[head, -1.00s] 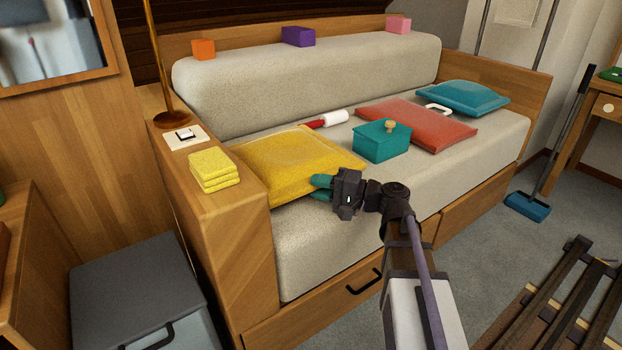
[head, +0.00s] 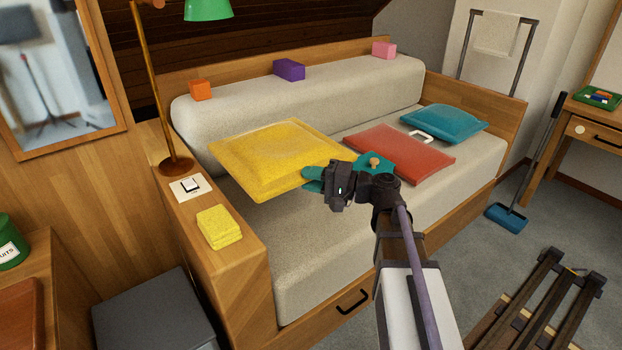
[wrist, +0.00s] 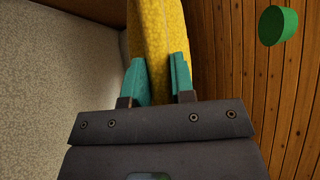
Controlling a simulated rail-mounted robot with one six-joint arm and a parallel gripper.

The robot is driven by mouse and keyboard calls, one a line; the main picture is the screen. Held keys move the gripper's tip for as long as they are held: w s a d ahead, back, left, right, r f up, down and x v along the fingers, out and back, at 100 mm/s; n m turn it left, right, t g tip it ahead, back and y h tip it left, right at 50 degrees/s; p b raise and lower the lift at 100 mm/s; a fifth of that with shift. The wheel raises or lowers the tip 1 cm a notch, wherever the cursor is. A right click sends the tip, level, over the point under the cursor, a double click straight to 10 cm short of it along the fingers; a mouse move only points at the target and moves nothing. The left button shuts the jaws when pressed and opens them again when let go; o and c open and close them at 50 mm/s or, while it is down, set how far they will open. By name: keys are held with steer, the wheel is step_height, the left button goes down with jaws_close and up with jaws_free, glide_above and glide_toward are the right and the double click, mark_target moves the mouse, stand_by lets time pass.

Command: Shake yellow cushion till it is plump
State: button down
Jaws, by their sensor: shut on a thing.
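The yellow cushion (head: 270,158) is a flat square pad, held in the air above the left part of the sofa seat. My gripper (head: 312,180) is shut on its right front corner, with the teal fingers on either side of it. In the wrist view the cushion (wrist: 160,35) stands between the two teal fingertips (wrist: 160,75). The cushion hides part of the sofa seat and backrest behind it. In the head view it looks thin and nearly level.
The sofa seat (head: 300,270) below is clear in front. A brass lamp (head: 160,90) and folded yellow cloths (head: 218,227) stand on the left armrest.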

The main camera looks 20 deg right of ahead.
steer(key=shift+r+p, duration=4.6)
steer(key=shift+r, duration=0.8)
step_height(320, 180, down, 9)
steer(key=b, duration=0.8)
steer(key=shift+r+b, duration=0.2)
steer(key=shift+b, duration=0.1)
steer(key=shift+r+p, duration=0.35)
